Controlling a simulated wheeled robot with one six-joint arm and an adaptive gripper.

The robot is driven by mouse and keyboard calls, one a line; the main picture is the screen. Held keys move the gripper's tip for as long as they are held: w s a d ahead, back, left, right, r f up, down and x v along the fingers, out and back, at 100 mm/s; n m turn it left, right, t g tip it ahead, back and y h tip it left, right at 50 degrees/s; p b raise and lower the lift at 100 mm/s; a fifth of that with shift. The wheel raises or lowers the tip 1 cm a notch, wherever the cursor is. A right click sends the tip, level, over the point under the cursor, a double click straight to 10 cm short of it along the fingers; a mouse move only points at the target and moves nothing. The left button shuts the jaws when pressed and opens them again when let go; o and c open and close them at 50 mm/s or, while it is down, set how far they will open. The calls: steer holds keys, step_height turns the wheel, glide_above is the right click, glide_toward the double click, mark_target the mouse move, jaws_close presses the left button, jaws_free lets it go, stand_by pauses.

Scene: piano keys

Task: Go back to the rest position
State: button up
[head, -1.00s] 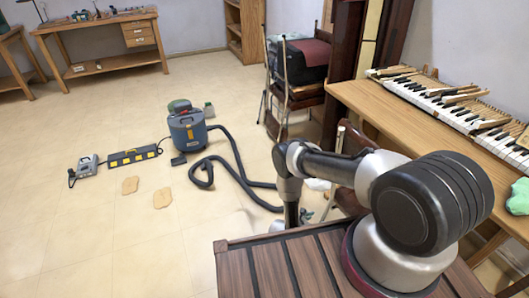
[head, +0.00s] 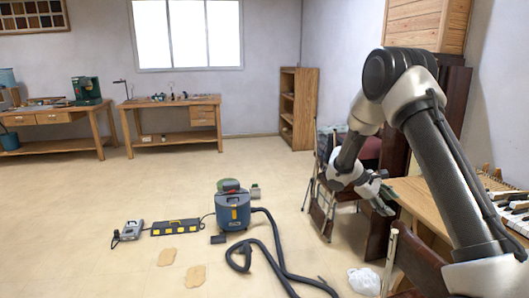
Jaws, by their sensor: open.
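My arm is raised at the right of the head view, with its elbow high and its forearm sloping down to the left. My gripper (head: 384,203) hangs at the end of it, small and partly dark, beside the left end of the wooden bench (head: 412,188). It looks open, and I see nothing held in it. A few piano keys (head: 510,209) show on the bench at the right edge, partly hidden by my arm.
A bookshelf (head: 299,108) and workbench (head: 178,123) stand behind. The left floor is open.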

steer(key=s+a+r+m+t+y, duration=0.1)
steer(key=s+r+m+y, duration=0.2)
steer(key=s+r, duration=0.7)
steer(key=s+r+m+t+y, duration=0.1)
steer(key=s+r+m+y, duration=0.15)
steer(key=s+r, duration=0.75)
steer(key=s+a+r+m+t+y, duration=0.1)
steer(key=s+a+r+t+y, duration=0.1)
steer(key=s, duration=0.5)
steer(key=s+a+r+m+t+y, duration=0.2)
steer(key=s+a+r, duration=0.2)
steer(key=s+r, duration=0.1)
steer(key=shift+s, duration=0.9)
steer(key=shift+m+g, duration=0.25)
steer(key=shift+g, duration=0.35)
steer(key=s+f, duration=0.3)
steer(key=shift+s+a+f, duration=0.1)
steer(key=shift+a+f, duration=0.05)
steer(key=shift+a, duration=0.05)
steer(key=shift+c, duration=0.8)
